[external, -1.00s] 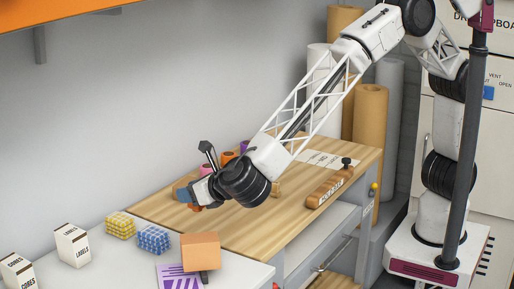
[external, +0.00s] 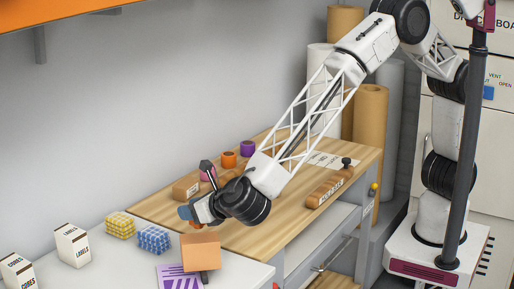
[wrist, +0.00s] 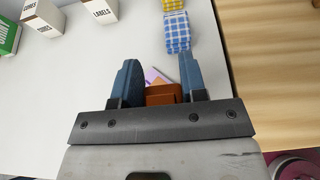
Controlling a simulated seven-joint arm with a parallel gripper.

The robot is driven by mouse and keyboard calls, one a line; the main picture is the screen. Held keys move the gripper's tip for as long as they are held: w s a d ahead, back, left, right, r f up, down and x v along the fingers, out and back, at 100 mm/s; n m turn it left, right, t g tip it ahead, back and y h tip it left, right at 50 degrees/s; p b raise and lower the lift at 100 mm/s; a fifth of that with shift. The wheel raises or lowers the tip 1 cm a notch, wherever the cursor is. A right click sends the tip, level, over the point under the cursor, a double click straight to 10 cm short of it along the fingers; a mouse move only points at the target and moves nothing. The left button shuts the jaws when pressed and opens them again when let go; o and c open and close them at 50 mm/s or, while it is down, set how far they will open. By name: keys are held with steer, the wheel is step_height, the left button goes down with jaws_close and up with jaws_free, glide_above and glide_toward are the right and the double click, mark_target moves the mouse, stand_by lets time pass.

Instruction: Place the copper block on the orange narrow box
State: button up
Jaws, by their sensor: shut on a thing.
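My gripper (wrist: 157,88) has blue fingers and is shut on the copper block (wrist: 160,94), which shows between the fingertips in the wrist view. In the external view my gripper (external: 187,213) is in the air above the front left end of the wooden worktop, with the block mostly hidden there. The orange narrow box (external: 201,253) stands at the front of the white table, below and slightly right of the gripper, apart from it. In the wrist view I cannot make out this box behind the block.
Blue (external: 153,239) and yellow (external: 120,225) checked blocks stand left of the orange box. White labelled cartons (external: 72,245) are farther left. A purple striped sheet (external: 171,273) lies beside the box. Coloured rolls (external: 229,159) and a wooden block (external: 186,188) stand on the worktop (external: 270,225).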

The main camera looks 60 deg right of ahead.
steer(key=shift+f, duration=1.5)
steer(key=shift+f, duration=0.15)
steer(key=o, duration=1)
steer(key=shift+o, duration=0.2)
steer(key=shift+s+r, duration=0.35)
steer(key=shift+s, duration=0.15)
steer(key=v, duration=1.1)
